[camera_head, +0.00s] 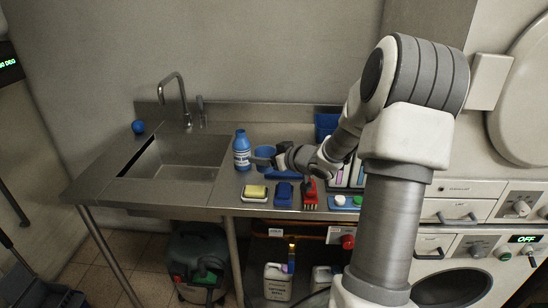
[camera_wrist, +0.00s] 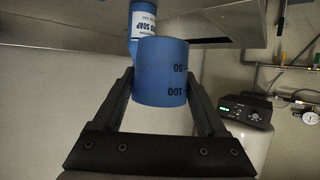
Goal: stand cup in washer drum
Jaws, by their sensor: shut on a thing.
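A blue cup (camera_head: 265,152) with dark measuring marks is over the steel counter, just right of a blue soap bottle. My gripper (camera_head: 262,162) reaches in from the right and is shut on the cup. In the wrist view the cup (camera_wrist: 160,72) sits between the two black fingers of my gripper (camera_wrist: 160,90). I cannot tell whether the cup's base touches the counter.
The soap bottle (camera_head: 242,150) stands close to the cup. A yellow sponge on a dish (camera_head: 255,192), a blue item (camera_head: 284,194) and a red brush (camera_head: 309,194) lie along the counter's front. The sink (camera_head: 175,160) is at the left.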

